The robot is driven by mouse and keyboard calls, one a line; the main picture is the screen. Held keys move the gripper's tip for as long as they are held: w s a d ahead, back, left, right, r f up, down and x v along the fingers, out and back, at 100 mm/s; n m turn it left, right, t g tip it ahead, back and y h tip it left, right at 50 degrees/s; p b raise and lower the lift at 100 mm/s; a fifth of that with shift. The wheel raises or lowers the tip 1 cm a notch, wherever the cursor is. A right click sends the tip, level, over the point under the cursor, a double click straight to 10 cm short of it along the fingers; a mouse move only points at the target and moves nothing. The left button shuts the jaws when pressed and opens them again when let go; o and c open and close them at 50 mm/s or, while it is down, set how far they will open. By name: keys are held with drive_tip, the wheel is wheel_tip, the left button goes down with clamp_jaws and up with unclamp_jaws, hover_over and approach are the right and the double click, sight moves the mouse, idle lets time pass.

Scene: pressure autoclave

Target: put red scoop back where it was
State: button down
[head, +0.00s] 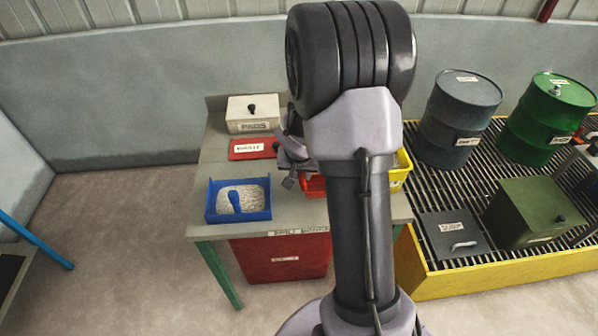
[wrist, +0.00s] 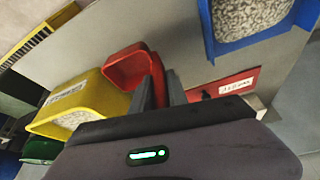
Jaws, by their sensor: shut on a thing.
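The red scoop (wrist: 128,66) shows its open, empty-looking cup in the wrist view, right by my fingers. My gripper (wrist: 160,88) is shut on it; the gripped part is mostly hidden between the fingers. In the head view a part of the red scoop (head: 313,187) shows left of my arm, over the table, in front of the yellow bin. I cannot tell its height above the table. A flat red labelled mat (head: 252,149) lies on the table behind the blue tray; it also shows in the wrist view (wrist: 238,82), right of my fingers.
The yellow bin (head: 403,172) with pale granules is partly behind my arm. A beige lidded box (head: 252,113) stands at the back. Drums and a green box (head: 530,210) stand on the grating at right.

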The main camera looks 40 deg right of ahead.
wheel_tip(320, 180, down, 4)
drive_tip(key=b, duration=0.3)
drive_tip(key=shift+w+d, duration=0.1)
drive_tip(key=shift+r, duration=0.2)
drive_tip(key=shift+f, duration=0.2)
drive_tip(key=c, duration=1.3)
unclamp_jaws()
drive_tip(key=shift+r, duration=0.1)
